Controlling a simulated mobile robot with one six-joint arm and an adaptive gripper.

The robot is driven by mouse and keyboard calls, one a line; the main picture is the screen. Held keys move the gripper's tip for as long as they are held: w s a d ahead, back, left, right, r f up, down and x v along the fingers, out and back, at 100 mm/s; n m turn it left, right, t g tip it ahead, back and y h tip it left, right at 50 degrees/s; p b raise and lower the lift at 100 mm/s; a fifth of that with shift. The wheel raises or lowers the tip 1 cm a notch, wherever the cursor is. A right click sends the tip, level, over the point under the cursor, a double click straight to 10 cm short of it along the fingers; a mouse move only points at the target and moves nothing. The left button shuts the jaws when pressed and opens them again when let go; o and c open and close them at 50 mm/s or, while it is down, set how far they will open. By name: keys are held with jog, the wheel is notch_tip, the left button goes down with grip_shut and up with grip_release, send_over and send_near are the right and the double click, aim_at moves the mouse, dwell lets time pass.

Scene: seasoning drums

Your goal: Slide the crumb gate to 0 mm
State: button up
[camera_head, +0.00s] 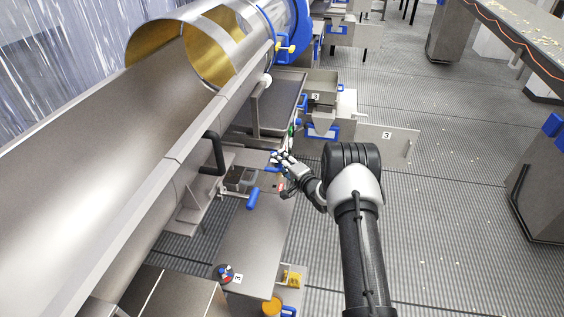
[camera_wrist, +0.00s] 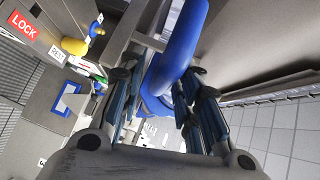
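A thick blue handle (camera_wrist: 178,45) rises between the fingers of my gripper (camera_wrist: 160,100) in the wrist view. The fingers stand apart on either side of it; the right finger looks close to or touching it, and a small gap seems to show on the left. In the head view my gripper (camera_head: 283,160) is beside the long steel drum frame, above the grey shelf. The handle is mostly hidden there behind the fingers. The crumb gate's plate and any millimetre scale cannot be made out.
A second blue handle (camera_head: 252,198) sits just below my gripper. A black bar handle (camera_head: 214,152) is on the trough side. A red LOCK label (camera_wrist: 22,24) and a yellow knob (camera_wrist: 74,46) are at the wrist view's upper left. Open floor (camera_head: 440,220) lies right.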

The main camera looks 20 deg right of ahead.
grip_shut()
dwell(0.5)
